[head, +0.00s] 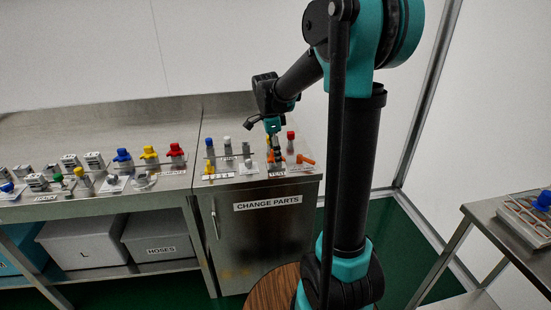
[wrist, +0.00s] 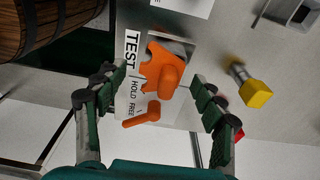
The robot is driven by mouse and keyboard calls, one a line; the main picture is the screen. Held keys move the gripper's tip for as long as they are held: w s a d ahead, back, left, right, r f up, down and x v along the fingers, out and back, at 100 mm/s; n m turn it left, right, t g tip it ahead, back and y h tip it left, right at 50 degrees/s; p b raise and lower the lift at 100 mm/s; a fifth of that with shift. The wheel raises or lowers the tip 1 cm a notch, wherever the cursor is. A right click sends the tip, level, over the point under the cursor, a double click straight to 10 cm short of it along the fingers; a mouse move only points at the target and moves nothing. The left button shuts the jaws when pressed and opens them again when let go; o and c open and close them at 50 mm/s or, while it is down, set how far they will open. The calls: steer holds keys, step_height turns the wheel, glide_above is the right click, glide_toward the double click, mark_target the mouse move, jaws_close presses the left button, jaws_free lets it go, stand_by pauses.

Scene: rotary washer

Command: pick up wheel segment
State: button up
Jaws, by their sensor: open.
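No piece in view is labelled as the wheel segment, and I cannot tell for sure which one it is. In the wrist view, an orange part (wrist: 165,75) with a rounded knob sits by a plate marked "TEST" and "HOLD FREE". A smaller orange lever (wrist: 142,115) lies just below it. My gripper (wrist: 160,85) is open, with its green fingers to the left and right of the orange parts, and I see no grip on them. In the head view, my gripper (head: 272,128) hangs over the cabinet top, beside an orange handle (head: 305,159), and partly hides the parts there.
Blue, white and red-topped parts stand close around my gripper on the "CHANGE PARTS" cabinet (head: 265,225). A yellow-capped fitting (wrist: 256,93) is right of my fingers. The left bench (head: 90,205) holds several coloured fittings. A side table (head: 480,212) stands at right.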

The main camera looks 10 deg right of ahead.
steer(key=c, duration=1.5)
steer(key=shift+r, duration=0.1)
